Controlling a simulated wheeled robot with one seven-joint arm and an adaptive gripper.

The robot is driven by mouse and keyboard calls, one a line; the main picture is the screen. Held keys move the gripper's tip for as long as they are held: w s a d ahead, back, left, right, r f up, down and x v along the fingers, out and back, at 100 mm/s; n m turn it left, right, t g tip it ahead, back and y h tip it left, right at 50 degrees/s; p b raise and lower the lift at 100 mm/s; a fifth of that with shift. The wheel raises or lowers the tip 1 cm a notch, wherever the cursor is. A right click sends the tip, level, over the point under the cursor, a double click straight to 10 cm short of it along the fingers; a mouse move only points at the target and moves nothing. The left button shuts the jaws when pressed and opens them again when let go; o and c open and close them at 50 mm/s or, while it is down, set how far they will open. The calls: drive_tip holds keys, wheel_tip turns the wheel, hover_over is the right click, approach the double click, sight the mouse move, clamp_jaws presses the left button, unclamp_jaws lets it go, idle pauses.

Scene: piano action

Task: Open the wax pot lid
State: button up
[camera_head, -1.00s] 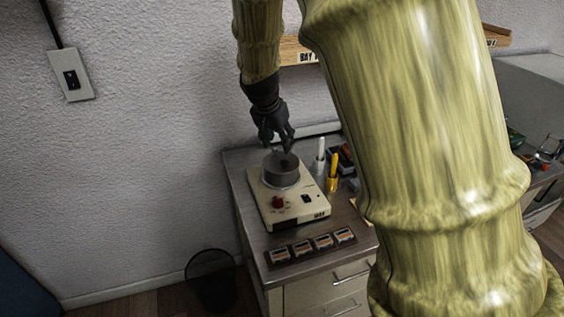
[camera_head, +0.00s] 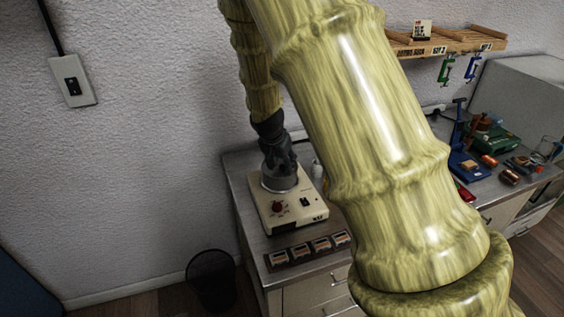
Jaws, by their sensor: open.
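The wax pot (camera_head: 273,187) is a dark grey round pot set in a cream heater base (camera_head: 288,212) with a red knob and a black switch. It stands on the metal top of the cabinet against the wall. My gripper (camera_head: 279,176) is black and open, right over the pot's top. It hides most of the lid, and I cannot tell whether the fingers touch it.
A strip of several small labelled blocks (camera_head: 308,250) lies in front of the base. A mesh bin (camera_head: 212,280) stands on the floor at left. A blue tool (camera_head: 464,158) and other items sit on the right bench, under a wooden shelf (camera_head: 450,45). My arm hides the middle.

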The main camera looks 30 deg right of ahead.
drive_tip(key=shift+w+d+f, duration=0.1)
drive_tip(key=shift+d+f, duration=0.05)
drive_tip(key=shift+f, duration=0.25)
clamp_jaws()
